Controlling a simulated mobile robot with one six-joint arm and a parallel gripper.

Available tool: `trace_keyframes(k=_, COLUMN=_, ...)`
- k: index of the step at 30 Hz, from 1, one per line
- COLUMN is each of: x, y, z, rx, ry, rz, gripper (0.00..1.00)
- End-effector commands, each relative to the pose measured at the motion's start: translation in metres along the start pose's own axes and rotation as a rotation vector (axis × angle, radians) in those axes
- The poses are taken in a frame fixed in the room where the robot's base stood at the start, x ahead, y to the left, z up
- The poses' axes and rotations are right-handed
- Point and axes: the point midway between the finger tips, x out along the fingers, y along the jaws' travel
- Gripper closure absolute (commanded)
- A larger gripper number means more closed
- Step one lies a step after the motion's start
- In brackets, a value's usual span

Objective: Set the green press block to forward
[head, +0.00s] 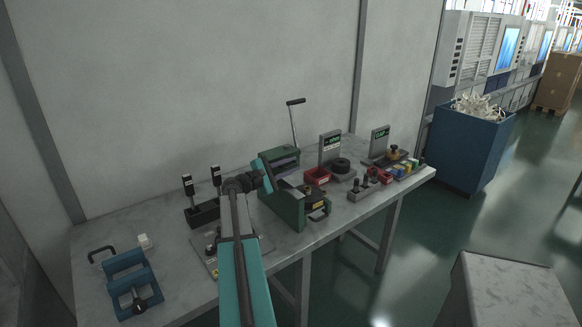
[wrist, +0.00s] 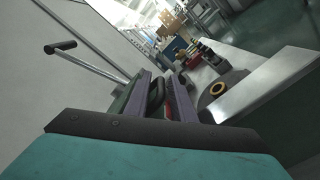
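The green press block (head: 290,209) stands mid-table, with a sloping dark green side and a yellow label. Below its right side are dark and brass-coloured parts. A long lever with a black grip (head: 295,102) rises behind it; the lever also shows at left in the wrist view (wrist: 62,47). My gripper (head: 287,160) is over the upper part of the block. In the wrist view my gripper (wrist: 160,92) has its two purple-grey fingers apart. A dark curved bar (wrist: 155,97) shows between them; I cannot tell whether they touch it. My wrist hides part of the block.
A red bin (head: 317,175), a round black part (head: 341,165) and two signs stand to the right. A black holder (head: 203,213) with two upright tags is to the left. A blue fixture (head: 130,285) is at the front left. A wall closes the back.

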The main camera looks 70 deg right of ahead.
Motion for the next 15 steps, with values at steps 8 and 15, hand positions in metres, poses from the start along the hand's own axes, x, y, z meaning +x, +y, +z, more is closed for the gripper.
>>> trace_keyframes(k=8, x=0.0001, y=-0.0029, z=-0.0011, rx=-0.001, ry=0.001, rz=-0.005, gripper=1.0)
trace_keyframes(k=15, x=-0.0005, y=-0.0098, z=0.0045, rx=-0.003, ry=0.003, rz=-0.007, gripper=1.0)
